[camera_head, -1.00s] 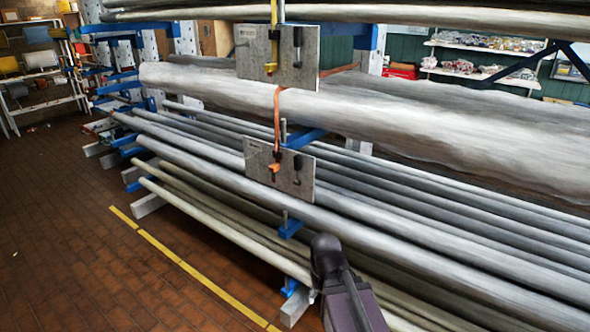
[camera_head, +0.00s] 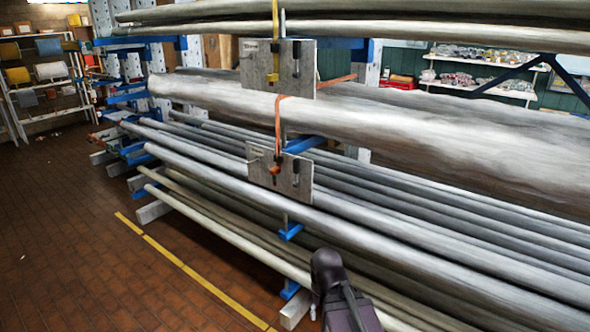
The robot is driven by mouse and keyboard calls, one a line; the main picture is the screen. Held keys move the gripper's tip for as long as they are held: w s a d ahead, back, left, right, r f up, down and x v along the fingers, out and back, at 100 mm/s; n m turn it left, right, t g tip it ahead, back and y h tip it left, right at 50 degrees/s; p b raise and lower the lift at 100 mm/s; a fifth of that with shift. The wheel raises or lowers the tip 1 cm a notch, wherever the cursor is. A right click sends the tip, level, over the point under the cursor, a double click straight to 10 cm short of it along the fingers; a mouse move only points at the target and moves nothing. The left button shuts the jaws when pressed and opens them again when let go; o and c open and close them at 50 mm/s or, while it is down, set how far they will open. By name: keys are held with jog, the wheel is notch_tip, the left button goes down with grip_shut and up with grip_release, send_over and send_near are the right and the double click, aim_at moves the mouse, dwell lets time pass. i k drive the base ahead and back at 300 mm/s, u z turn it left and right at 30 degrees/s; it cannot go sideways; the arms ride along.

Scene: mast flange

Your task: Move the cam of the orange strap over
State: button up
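The orange strap (camera_head: 278,122) runs down over the front of a thick grey log-like bar to a lower grey plate (camera_head: 298,184). Its cam (camera_head: 275,170), a small orange and dark piece, sits on the left part of that plate; its exact lever position is too small to tell. A dark handle-like part (camera_head: 296,168) is on the plate's right side. My dark arm part shows at the bottom centre, below the plate and apart from it. My gripper's fingers are not visible.
An upper plate (camera_head: 306,80) carries a yellow strap (camera_head: 275,35). Long grey bars (camera_head: 400,235) lie on a blue rack (camera_head: 290,232) across the right. Open brick floor (camera_head: 80,240) with a yellow line (camera_head: 185,266) lies at the left. Shelves (camera_head: 50,75) stand behind.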

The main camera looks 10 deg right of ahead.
aim_at(296, 161)
jog(key=k, duration=1)
jog(key=z, duration=0.45)
jog(key=i, duration=1.95)
jog(key=u, duration=0.7)
